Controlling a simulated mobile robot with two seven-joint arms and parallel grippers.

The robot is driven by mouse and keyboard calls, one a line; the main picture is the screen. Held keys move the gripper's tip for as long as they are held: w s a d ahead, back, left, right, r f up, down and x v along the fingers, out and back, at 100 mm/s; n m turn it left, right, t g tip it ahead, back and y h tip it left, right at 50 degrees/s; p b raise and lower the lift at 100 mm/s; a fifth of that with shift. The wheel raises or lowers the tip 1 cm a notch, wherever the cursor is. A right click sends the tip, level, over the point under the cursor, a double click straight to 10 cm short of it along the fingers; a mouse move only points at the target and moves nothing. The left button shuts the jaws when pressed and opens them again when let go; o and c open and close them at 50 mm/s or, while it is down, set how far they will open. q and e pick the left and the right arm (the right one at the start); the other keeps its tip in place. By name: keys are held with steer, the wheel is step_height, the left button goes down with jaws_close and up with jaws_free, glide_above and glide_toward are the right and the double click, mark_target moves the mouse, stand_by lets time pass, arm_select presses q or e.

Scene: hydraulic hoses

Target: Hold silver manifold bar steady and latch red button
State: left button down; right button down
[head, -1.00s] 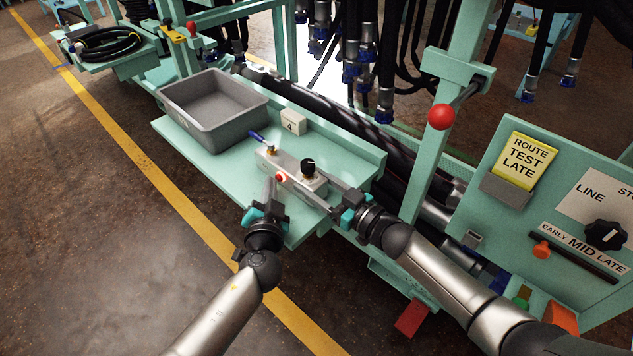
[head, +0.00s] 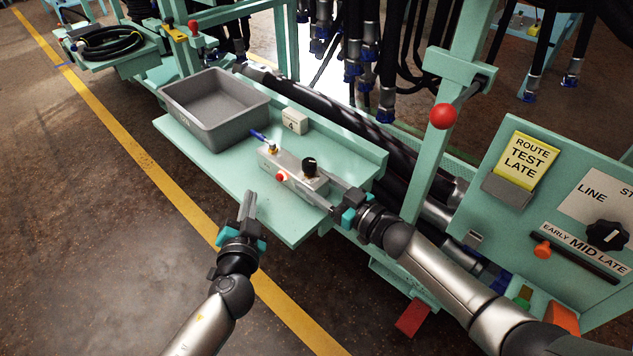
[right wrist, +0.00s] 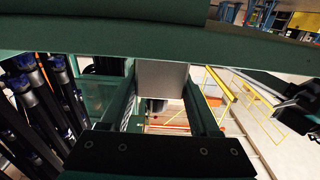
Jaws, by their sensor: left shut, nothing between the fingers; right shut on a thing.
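The silver manifold bar (head: 291,171) lies on the green bench shelf, with a blue-handled lever at its left end and a black knob (head: 309,163) near its right end. The red button (head: 281,177) is on its front face; whether it is pressed in cannot be told. My right gripper (head: 334,196) is shut on the bar's right end. In the right wrist view, the grey bar end (right wrist: 163,78) shows between the fingers. My left gripper (head: 249,196) is shut and empty, in front of the shelf's edge, apart from the button and the bar.
A grey bin (head: 214,107) stands on the shelf (head: 205,163) left of the bar. A tag marked 4 (head: 295,122) is behind the bar. A post with a red ball (head: 443,116) and a control panel (head: 560,215) are at right. Thick black hoses run behind the shelf.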

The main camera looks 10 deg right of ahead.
steer(key=shift+c, duration=0.2)
jaws_free()
steer(key=v, duration=1.2)
steer(key=shift+d, duration=0.1)
